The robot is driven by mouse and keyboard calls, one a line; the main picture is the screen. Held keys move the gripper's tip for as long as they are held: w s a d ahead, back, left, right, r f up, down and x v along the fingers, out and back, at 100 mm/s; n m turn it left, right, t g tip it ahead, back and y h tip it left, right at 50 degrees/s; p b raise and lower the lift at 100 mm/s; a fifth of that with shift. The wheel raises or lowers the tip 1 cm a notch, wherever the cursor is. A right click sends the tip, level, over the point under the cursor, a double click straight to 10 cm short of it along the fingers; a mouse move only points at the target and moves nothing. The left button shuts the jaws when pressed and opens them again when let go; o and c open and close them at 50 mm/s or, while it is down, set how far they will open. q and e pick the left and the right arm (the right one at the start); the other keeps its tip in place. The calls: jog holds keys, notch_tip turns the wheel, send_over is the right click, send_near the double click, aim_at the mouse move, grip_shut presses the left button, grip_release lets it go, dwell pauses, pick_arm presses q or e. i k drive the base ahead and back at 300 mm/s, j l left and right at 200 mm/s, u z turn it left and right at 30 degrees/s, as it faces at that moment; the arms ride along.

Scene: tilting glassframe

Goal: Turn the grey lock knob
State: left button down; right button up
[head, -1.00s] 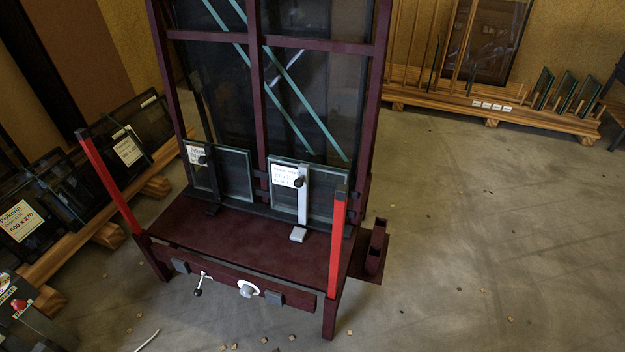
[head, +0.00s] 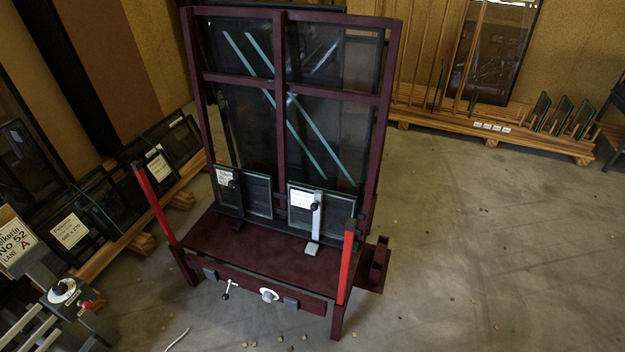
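The grey lock knob (head: 269,295) sits on the front rail of the dark red glass frame (head: 283,140), right of the rail's middle. A small crank handle with a dark grip (head: 227,289) is on the same rail to its left. Two small glass panes, the left one (head: 257,193) and the right one (head: 330,208), stand on the frame's ledge behind upright clamps. The clamp at the right pane (head: 316,222) is light grey with a dark knob. Neither of my grippers shows in the head view.
Red posts (head: 155,203) (head: 346,262) rise at the frame's front corners. A control box (head: 62,290) with a red button stands at the lower left. Wooden racks with glass (head: 490,135) line the back and left.

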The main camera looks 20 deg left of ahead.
aim_at(268, 296)
jog(key=u, duration=1)
